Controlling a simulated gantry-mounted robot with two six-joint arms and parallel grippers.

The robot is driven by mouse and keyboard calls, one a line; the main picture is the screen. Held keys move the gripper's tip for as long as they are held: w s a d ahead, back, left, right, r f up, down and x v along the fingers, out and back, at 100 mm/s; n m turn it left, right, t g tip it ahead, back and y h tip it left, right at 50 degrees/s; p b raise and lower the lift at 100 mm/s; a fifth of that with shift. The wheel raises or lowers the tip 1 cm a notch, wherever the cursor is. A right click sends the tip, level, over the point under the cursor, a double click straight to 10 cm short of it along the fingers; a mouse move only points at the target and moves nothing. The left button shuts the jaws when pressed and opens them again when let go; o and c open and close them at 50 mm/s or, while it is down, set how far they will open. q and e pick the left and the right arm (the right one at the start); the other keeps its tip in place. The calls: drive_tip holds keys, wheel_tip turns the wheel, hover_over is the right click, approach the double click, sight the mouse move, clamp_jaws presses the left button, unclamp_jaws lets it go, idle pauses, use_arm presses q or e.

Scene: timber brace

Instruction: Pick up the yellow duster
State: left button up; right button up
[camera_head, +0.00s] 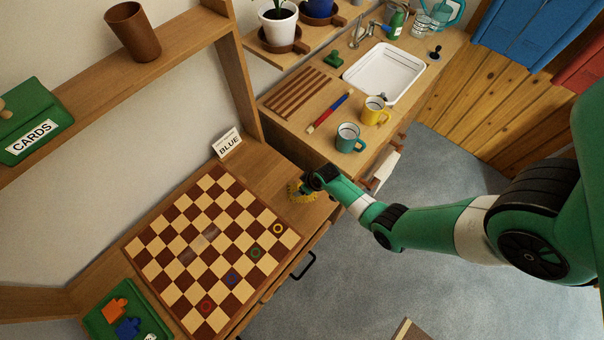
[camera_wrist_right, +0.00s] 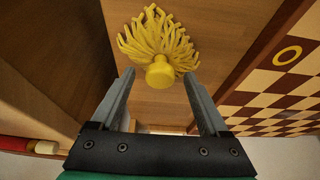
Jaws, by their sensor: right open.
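The yellow duster (camera_head: 300,192) lies on the wooden desk beside the chessboard's right corner, partly hidden by my right gripper in the head view. In the right wrist view the duster (camera_wrist_right: 158,38) shows its shaggy strands fanned out and a round yellow handle end (camera_wrist_right: 160,74) facing the camera. My right gripper (camera_wrist_right: 160,82) is open, its two grey fingers on either side of the handle end. I cannot tell whether the fingers touch it. The gripper (camera_head: 308,184) is at the end of the green arm from the right. My left gripper is not in view.
The chessboard (camera_head: 212,250) with several coloured rings lies close to the left of the duster. A "BLUE" sign (camera_head: 228,144) stands behind it. A raised counter (camera_head: 275,105) holds a teal mug (camera_head: 348,138), a yellow mug (camera_head: 375,111) and a sink (camera_head: 384,73).

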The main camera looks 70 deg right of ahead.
clamp_jaws()
idle(0.4)
drive_tip(key=shift+r, duration=0.1)
